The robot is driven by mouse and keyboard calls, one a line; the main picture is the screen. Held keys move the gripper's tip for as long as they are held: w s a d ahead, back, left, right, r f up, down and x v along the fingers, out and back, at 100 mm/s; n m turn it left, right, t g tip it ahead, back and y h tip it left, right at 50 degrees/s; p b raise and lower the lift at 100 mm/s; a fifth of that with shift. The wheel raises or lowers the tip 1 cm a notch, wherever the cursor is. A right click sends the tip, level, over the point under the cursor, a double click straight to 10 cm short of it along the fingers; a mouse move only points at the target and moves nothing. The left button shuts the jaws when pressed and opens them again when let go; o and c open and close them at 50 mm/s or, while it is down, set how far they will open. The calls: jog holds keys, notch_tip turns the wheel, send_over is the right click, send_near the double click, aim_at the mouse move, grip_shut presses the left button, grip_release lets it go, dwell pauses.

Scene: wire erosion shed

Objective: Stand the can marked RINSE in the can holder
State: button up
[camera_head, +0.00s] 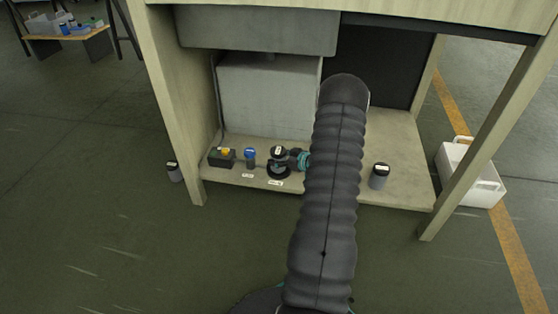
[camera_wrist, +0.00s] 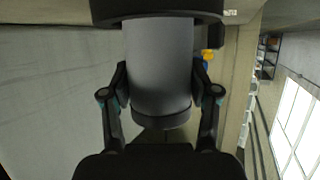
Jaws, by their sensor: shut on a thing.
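My gripper (camera_head: 302,159) reaches into the low shelf under the bench and is shut on a can (camera_head: 278,151). In the wrist view my gripper (camera_wrist: 159,78) has one finger on each side of the can's grey body (camera_wrist: 160,55). The can has a dark lid with a white label, too small to read here. The black round can holder (camera_head: 278,173) is directly under the can. In the wrist view the wide dark rim of the holder (camera_wrist: 155,8) overlaps the can's far end. Whether the can rests on its floor cannot be told.
Left of the holder stand a blue-topped container (camera_head: 249,158) and a dark box with yellow on it (camera_head: 222,157). A white bin (camera_head: 482,182) sits outside right.

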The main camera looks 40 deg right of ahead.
jog(key=shift+f, duration=0.2)
jog(key=shift+f, duration=0.1)
jog(key=shift+f, duration=0.1)
jog(key=o, duration=1.4)
jog(key=shift+c, duration=0.2)
